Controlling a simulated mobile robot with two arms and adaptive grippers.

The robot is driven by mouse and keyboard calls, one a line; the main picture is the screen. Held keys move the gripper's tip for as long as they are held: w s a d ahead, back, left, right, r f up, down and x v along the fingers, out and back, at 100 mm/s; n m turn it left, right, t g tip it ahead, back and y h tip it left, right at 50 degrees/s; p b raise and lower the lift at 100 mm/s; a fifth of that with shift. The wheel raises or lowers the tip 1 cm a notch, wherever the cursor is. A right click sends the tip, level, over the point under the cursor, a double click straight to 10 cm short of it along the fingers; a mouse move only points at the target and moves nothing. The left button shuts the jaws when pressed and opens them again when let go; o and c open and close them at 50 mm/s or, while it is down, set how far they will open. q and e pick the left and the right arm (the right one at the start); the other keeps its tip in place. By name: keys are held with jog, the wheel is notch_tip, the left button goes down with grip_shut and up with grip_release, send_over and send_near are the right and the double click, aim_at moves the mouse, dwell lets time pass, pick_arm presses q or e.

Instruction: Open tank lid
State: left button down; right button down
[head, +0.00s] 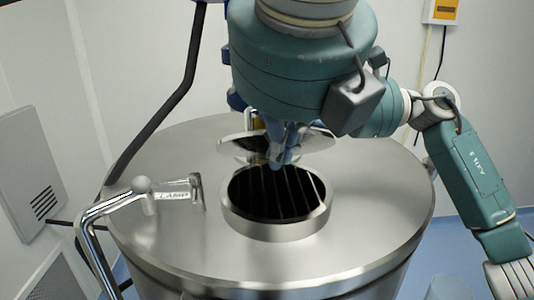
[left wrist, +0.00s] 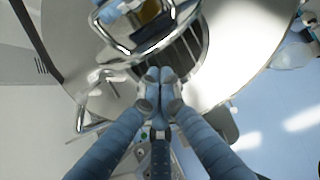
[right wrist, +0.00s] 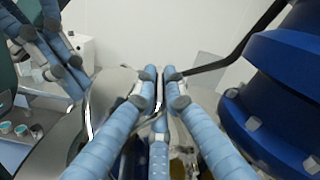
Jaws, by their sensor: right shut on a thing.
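The shiny round tank lid (head: 250,148) stands tilted up at the back of the round opening (head: 275,205) in the steel tank top. Dark bars show inside the opening. Blue fingers of my left gripper (head: 284,150) show in front of the lid in the head view. In the left wrist view my left gripper (left wrist: 160,88) has its fingertips together, with nothing seen between them, and the raised lid (left wrist: 135,48) is beyond.
A bent metal pipe (head: 90,235) with a clear lamp (head: 178,194) stands at the left of the tank top. A dark hose (head: 188,85) rises behind it. A blue flange (right wrist: 285,80) is close on the right in the right wrist view. The front of the tank top is clear.

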pick_arm(q)
jog(key=shift+w+r, duration=0.35)
jog(key=shift+r, duration=0.15)
pick_arm(e)
jog(key=shift+w+f, duration=0.1)
pick_arm(q)
jog(key=shift+w+a+r, duration=0.1)
jog(key=shift+w+r, duration=0.4)
jog(key=shift+r, duration=0.2)
pick_arm(e)
jog(key=shift+a+f, duration=0.1)
jog(key=shift+a, duration=0.05)
jog(key=c, duration=1.8)
grip_release()
jog(key=shift+c, duration=0.2)
